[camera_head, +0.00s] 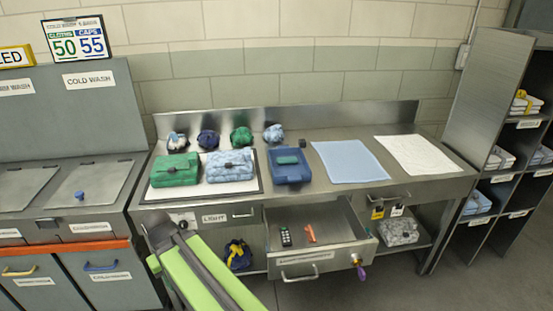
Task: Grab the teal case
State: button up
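A small teal case (288,160) lies on a blue case or bag (291,178) near the middle of the steel counter. Its top and front show, and nothing covers it. A lime-green and dark grey part of my arm (208,277) reaches up from the bottom edge, left of the open drawer. It is in front of and well apart from the teal case. I cannot make out gripper fingers on it, or whether they are open or shut.
Green (174,172) and light blue (229,167) folded bags lie left of the blue one. Several rolled bundles stand behind. A blue cloth (346,161) and white cloth (418,154) lie right. An open drawer (317,252) juts out below. Shelves (477,100) stand right.

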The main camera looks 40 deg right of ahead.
aim_at(291, 160)
jog(key=i, duration=0.85)
jog(key=z, duration=0.05)
